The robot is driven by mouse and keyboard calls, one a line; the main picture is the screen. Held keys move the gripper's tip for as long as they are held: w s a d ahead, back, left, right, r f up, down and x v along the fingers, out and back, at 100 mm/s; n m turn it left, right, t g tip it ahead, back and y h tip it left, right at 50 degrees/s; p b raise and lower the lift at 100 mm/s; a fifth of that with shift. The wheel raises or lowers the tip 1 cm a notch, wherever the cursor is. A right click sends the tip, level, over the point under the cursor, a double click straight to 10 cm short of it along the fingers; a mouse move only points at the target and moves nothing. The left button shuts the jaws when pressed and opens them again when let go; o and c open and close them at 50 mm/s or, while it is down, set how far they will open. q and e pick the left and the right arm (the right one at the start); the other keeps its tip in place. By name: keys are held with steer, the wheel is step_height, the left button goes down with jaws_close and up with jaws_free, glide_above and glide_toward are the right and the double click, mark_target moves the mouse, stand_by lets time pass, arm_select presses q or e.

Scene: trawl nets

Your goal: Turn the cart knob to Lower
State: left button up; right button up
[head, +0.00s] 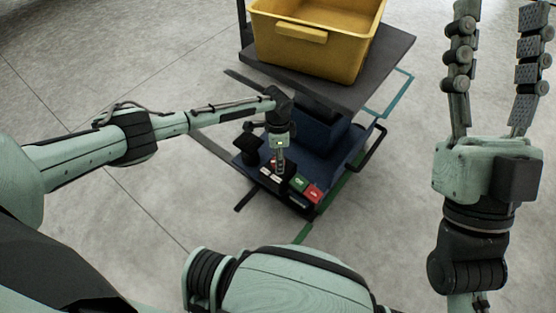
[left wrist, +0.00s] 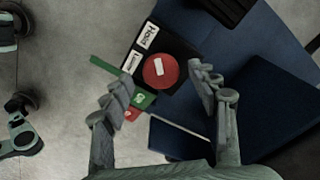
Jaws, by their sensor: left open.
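The cart knob (left wrist: 160,71) is a round red disc with a white mark, on a black control panel (left wrist: 183,50). White labels beside it seem to read Hold (left wrist: 147,36) and Lower (left wrist: 131,62); the small text is hard to read. The mark's setting cannot be told surely. My left gripper (left wrist: 160,92) is open, its fingers apart on either side of the knob in the left wrist view, without clear contact. In the head view my left gripper (head: 280,168) is above the panel and largely hides the knob. My right gripper (head: 500,15) is open and empty, raised at the right.
The cart's dark upper shelf (head: 375,75) carries a yellow bin (head: 310,50) behind the panel. A black rail (head: 372,150) edges the cart. Open floor (head: 140,60) lies left.

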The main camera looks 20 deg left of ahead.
arm_select(q)
steer(key=shift+f, duration=0.6)
steer(key=shift+w, duration=0.1)
arm_select(e)
steer(key=shift+s+d+r+t, duration=0.2)
steer(key=shift+s+r+t, duration=0.1)
steer(key=shift+s+t, duration=0.1)
arm_select(q)
steer(key=c, duration=1.2)
steer(key=shift+o, duration=0.2)
arm_select(e)
steer(key=shift+w, duration=0.15)
